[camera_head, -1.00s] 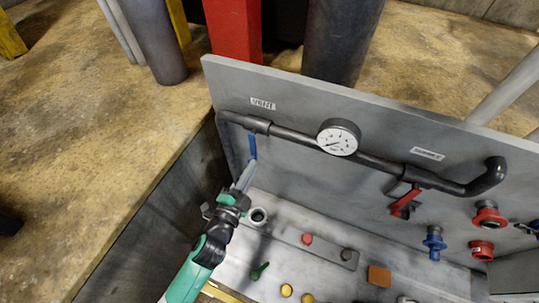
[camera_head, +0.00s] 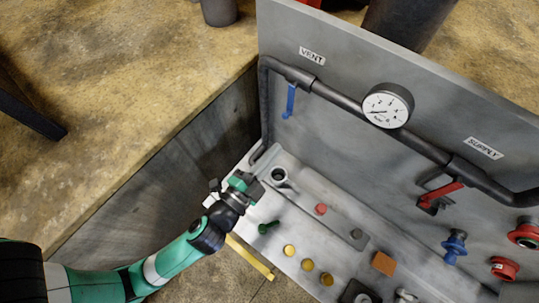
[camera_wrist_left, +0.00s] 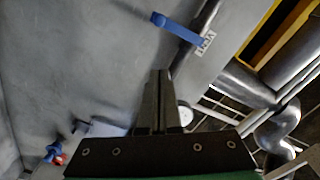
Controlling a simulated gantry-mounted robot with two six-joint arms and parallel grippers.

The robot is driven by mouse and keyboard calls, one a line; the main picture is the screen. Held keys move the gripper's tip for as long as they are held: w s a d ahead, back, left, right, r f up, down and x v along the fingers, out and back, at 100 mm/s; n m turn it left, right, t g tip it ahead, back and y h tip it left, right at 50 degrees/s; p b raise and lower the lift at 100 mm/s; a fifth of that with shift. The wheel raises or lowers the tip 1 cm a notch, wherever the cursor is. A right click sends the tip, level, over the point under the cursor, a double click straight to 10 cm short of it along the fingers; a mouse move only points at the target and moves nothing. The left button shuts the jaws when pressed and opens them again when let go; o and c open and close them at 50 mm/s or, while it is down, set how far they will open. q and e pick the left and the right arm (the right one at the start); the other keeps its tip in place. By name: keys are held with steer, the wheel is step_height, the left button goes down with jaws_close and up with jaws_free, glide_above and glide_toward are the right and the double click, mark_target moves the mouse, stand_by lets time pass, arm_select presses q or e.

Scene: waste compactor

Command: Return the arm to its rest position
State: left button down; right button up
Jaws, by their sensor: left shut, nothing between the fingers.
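My left arm comes in from the lower left in the head view. My left gripper (camera_head: 256,163) is shut and empty, above the left end of the grey console, in front of the upright panel. In the left wrist view its closed fingers (camera_wrist_left: 160,97) point toward the panel. The blue vent handle (camera_head: 290,100) hangs from the pipe, apart from the gripper; it also shows in the left wrist view (camera_wrist_left: 177,27). The red supply handle (camera_head: 441,194) is further right on the pipe. My right gripper is not in view.
A pressure gauge (camera_head: 388,106) sits on the dark pipe. Red and blue fittings (camera_head: 454,246) stick out at right.

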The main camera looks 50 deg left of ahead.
arm_select(q)
steer(key=shift+s+d, duration=0.1)
steer(key=shift+s, duration=0.7)
steer(key=w+a+r+n+t+y+p, duration=0.1)
steer(key=w+r+n+t+p, duration=0.1)
steer(key=r, duration=0.8)
steer(key=w+a+r+n+t+y+p, duration=0.1)
steer(key=w+r+n+t+y, duration=0.1)
steer(key=r, duration=0.9)
steer(key=w+a+r+n+t+y+p, duration=0.1)
steer(key=w+r+n+p, duration=0.15)
steer(key=r, duration=0.75)
steer(key=s+d+r+t+h, duration=0.1)
steer(key=r+h, duration=0.2)
steer(key=r, duration=0.4)
steer(key=s+d+r+n+t+h, duration=0.1)
steer(key=s+d+r+t+h, duration=0.1)
steer(key=r, duration=0.5)
steer(key=s+d+r+n+t+h+p, duration=0.1)
steer(key=r+h, duration=0.3)
steer(key=r, duration=0.4)
steer(key=shift+s+d+t, duration=0.25)
steer(key=shift+s+t, duration=0.05)
steer(key=shift+t, duration=0.1)
